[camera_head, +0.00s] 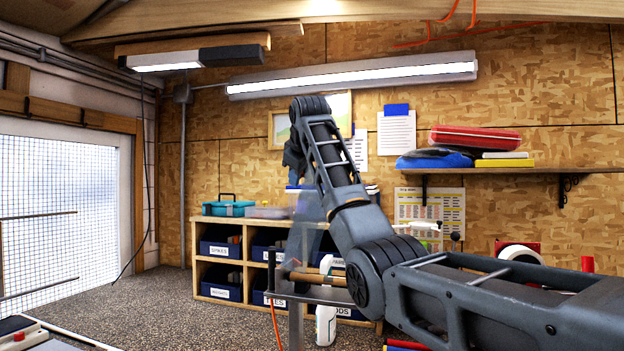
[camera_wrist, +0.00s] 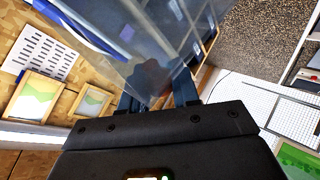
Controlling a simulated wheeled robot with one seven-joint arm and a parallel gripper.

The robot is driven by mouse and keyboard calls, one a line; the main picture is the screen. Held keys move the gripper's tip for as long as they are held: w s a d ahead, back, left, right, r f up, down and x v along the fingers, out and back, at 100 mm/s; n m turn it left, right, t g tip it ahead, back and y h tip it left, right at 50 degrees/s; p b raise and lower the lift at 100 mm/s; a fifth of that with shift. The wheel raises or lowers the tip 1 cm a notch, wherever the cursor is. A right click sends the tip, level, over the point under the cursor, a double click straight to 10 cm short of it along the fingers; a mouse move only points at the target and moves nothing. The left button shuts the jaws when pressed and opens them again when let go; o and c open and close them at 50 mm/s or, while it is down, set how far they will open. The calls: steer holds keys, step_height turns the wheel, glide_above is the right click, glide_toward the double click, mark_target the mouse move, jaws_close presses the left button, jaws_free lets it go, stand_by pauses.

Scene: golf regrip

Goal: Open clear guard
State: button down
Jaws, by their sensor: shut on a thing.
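The clear guard (camera_head: 308,232) is a see-through panel standing tilted above a bench in the head view, left of my arm. Its upper part is near my gripper (camera_head: 296,180), which points down. In the wrist view the guard (camera_wrist: 125,45) spreads out from my gripper (camera_wrist: 160,92) as a hazy sheet. My two dark blue fingers are shut on the guard's edge. The exact contact spot is partly hidden by the fingers and the dark gripper body. The guard's hinge cannot be made out.
A white spray bottle (camera_head: 326,312) and a wooden-looking rod (camera_head: 312,278) are below the guard. A cubby shelf (camera_head: 246,275) with labelled bins stands behind. A wall shelf (camera_head: 490,170) holds cases at right. Open floor (camera_head: 140,300) lies to the left.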

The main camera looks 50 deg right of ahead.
steer(key=shift+w+a+r, duration=0.1)
steer(key=shift+w+a, duration=0.2)
steer(key=shift+w, duration=0.35)
steer(key=c, duration=0.9)
jaws_free()
steer(key=b+v, duration=0.2)
steer(key=v, duration=0.5)
steer(key=shift+a+r, duration=0.25)
steer(key=shift+r, duration=0.05)
steer(key=shift+s, duration=0.15)
